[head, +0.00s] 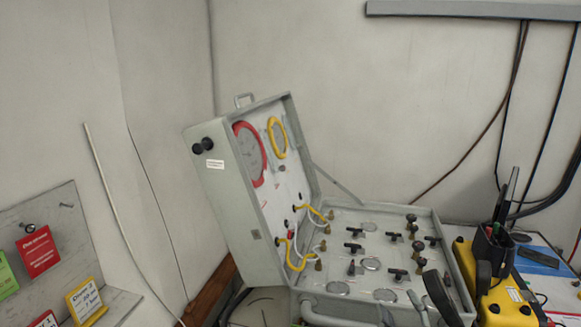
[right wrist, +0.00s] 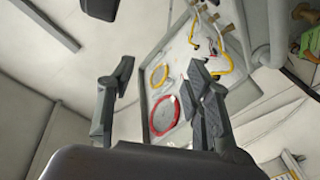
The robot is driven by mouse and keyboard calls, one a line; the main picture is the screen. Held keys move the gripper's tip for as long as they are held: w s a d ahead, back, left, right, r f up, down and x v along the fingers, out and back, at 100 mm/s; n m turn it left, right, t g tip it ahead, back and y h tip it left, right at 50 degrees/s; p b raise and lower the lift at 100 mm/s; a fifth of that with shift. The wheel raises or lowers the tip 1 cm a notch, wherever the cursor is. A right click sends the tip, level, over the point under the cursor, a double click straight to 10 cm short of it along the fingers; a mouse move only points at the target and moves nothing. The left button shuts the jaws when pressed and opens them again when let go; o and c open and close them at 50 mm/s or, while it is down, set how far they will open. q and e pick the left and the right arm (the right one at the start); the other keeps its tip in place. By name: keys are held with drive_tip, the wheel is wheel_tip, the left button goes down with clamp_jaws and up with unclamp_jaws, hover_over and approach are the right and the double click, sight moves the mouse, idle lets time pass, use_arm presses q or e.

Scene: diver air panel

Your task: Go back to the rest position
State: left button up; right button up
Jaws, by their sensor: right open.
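My right gripper (head: 424,292) shows only in part at the bottom of the head view, in front of the lower right of the open diver air panel case (head: 222,212). In the right wrist view its two fingers (right wrist: 160,74) stand wide apart with nothing between them. Beyond them is the case lid with a red-rimmed gauge (right wrist: 165,113) and a yellow-rimmed gauge (right wrist: 159,75). The fingers look apart from the lid. My left gripper is not in view.
The case base holds several black valve knobs (head: 354,248) and yellow and white hoses. A yellow box (head: 505,300) stands close on the right. A grey board (head: 55,220) with coloured cards is at left. The wall behind carries cables.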

drive_tip(key=s+d+f+m+g, duration=0.1)
drive_tip(key=s+f+m+g, duration=0.55)
drive_tip(key=s+f, duration=0.7)
drive_tip(key=s+a+f+g, duration=0.2)
drive_tip(key=s+f+g, duration=0.55)
drive_tip(key=s, duration=0.55)
wheel_tip(320, 180, down, 32)
drive_tip(key=s+g+b, duration=0.2)
drive_tip(key=s+b, duration=0.1)
drive_tip(key=b, duration=0.2)
drive_tip(key=s+d+f+b, duration=0.2)
drive_tip(key=s+f+b, duration=0.2)
drive_tip(key=s+f, duration=1.2)
wheel_tip(320, 180, down, 4)
drive_tip(key=shift+s+d+f+g+y, duration=0.1)
drive_tip(key=shift+s+d+g+y, duration=0.2)
drive_tip(key=shift+d+g, duration=0.1)
drive_tip(key=shift+w+n, duration=0.1)
drive_tip(key=shift+n, duration=0.25)
